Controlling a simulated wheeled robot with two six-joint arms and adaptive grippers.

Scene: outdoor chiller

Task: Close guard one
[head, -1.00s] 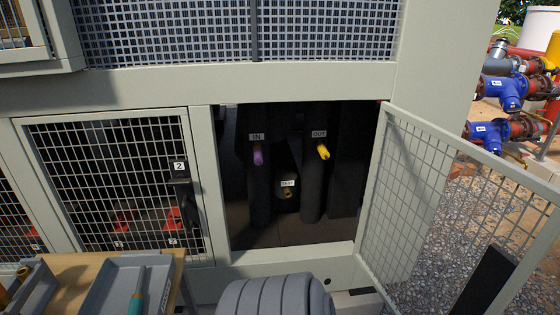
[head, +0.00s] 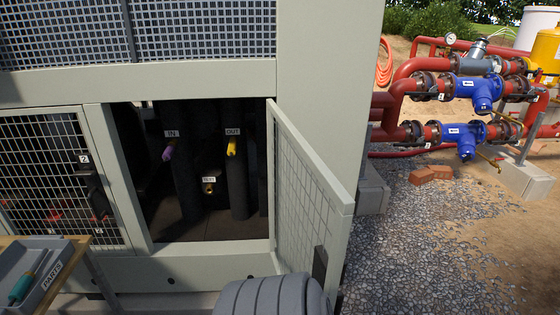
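An open mesh guard door (head: 305,195) with a pale grey frame hangs from the right side of an opening in the chiller housing. It stands swung outward, and no number shows on it. A dark handle piece (head: 320,266) is near its lower free edge. The uncovered opening (head: 205,225) shows dark pipes labelled IN and OUT, with a purple valve handle (head: 168,150) and a yellow one (head: 231,146). Neither of my grippers is in view.
A shut mesh guard marked 2 (head: 50,170) is left of the opening. A wooden table (head: 75,245) with a grey tray (head: 58,280) stands at the lower left. Red pipes with blue valves (head: 478,90) stand right, beyond open gravel (head: 430,250).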

